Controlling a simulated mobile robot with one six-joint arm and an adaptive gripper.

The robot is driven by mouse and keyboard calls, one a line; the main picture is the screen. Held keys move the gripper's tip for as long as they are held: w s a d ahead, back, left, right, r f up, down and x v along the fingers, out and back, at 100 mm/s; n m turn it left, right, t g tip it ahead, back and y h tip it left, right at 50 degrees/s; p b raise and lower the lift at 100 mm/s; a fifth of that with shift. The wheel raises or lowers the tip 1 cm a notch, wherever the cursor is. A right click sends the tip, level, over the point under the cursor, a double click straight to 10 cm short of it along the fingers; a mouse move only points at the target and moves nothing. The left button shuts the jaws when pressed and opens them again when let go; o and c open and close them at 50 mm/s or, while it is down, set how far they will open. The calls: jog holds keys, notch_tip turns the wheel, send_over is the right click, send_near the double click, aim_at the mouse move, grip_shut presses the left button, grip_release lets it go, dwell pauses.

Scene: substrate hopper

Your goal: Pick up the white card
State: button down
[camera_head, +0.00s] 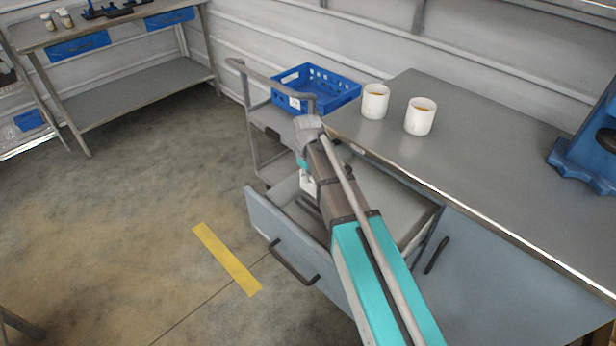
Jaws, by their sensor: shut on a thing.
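The white card (308,185) shows as a small pale patch just below my gripper (304,168), over the open drawer (380,207). My gripper points down and is shut on the card. My own arm hides part of the card and much of the drawer's inside. I cannot tell whether the card still touches the drawer floor.
Two white cups (375,102) stand on the grey worktop (480,150). A blue crate (335,92) sits on a grey cart (250,130) behind the drawer. A blue device (585,160) stands at the right. The floor at left is clear, with a yellow strip (227,259).

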jog(key=shift+r+p, duration=0.85)
jog(key=shift+r, duration=0.4)
notch_tip(320, 180, up, 13)
jog(key=p, duration=1.3)
jog(key=shift+s, duration=0.1)
